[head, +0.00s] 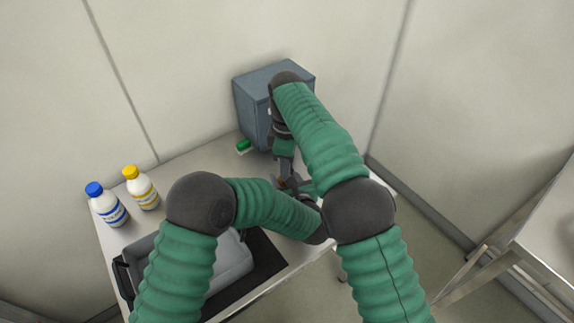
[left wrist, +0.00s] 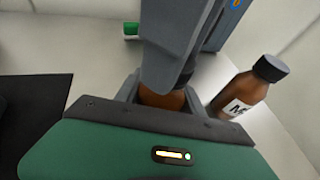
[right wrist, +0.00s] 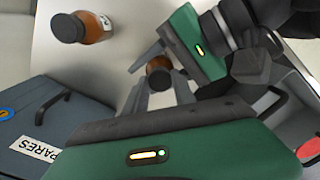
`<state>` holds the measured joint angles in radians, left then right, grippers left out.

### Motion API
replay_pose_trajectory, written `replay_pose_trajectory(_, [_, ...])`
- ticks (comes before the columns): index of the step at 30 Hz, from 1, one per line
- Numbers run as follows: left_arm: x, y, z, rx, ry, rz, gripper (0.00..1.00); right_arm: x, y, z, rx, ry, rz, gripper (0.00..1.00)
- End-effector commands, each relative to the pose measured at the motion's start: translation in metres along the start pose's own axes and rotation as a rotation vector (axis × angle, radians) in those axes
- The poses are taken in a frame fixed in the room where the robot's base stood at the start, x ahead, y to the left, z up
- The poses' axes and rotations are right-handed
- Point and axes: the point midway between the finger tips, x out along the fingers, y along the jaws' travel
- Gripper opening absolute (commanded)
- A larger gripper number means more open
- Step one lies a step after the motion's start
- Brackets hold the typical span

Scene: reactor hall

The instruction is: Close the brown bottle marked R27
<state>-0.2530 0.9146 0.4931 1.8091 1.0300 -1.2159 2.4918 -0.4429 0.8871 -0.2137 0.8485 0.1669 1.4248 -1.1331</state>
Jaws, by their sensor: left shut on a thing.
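My left gripper (left wrist: 163,92) is shut on a brown bottle (left wrist: 163,101) above the near right part of the table. The bottle's label is hidden, so I cannot read R27. My right gripper (head: 285,168) points down from above at the top of this bottle, and its fingers cover the top in the left wrist view. In the right wrist view the bottle's dark round top (right wrist: 158,66) lies between the right fingers. I cannot tell whether they touch it, or whether it is a loose or seated cap.
A second brown bottle (left wrist: 240,95) with a black cap stands beside the held one. A grey SPARES box (head: 252,105) stands at the back, a green-topped item (head: 244,146) before it. Blue-capped (head: 107,204) and yellow-capped (head: 141,188) bottles stand left. A grey tray (head: 237,262) lies in front.

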Motion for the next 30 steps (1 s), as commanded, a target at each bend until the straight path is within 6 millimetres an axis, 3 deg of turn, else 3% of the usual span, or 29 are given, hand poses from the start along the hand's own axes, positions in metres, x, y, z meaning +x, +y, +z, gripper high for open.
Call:
replay_pose_trajectory(1, [-0.0003, -0.0001, 0.0000, 0.000, 0.000, 0.000, 0.00, -0.0004, 0.0010, 0.0003, 0.001, 0.000, 0.003, 0.10])
replay_pose_trajectory(3, [-0.0004, -0.0001, 0.0000, 0.000, 0.000, 0.000, 0.00, -0.0004, 0.0012, 0.0004, 0.001, 0.000, 0.004, 0.00])
replay_pose_trajectory(10, [-0.0006, -0.0002, -0.0001, 0.000, 0.000, 0.000, 0.00, -0.0007, 0.0016, 0.0005, 0.013, 0.000, 0.005, 0.00])
replay_pose_trajectory(13, [-0.0007, -0.0002, -0.0002, 0.000, 0.000, 0.000, 0.00, -0.0007, 0.0018, 0.0006, 0.110, 0.001, 0.006, 0.00])
replay_pose_trajectory(17, [-0.0008, -0.0003, -0.0003, 0.000, 0.000, 0.000, 0.00, -0.0006, 0.0020, 0.0004, 0.427, 0.002, 0.007, 0.00])
replay_pose_trajectory(24, [-0.0010, -0.0004, -0.0006, 0.000, 0.001, -0.001, 0.00, -0.0002, 0.0022, -0.0004, 1.181, 0.006, 0.008, 0.00])
replay_pose_trajectory(28, [-0.0011, -0.0006, -0.0007, 0.001, 0.001, -0.001, 0.00, -0.0002, 0.0026, -0.0005, 1.485, 0.008, 0.007, 0.00])
replay_pose_trajectory(30, [-0.0012, -0.0007, -0.0008, 0.001, 0.001, -0.001, 0.00, -0.0002, 0.0027, -0.0006, 1.523, 0.009, 0.006, 0.00])
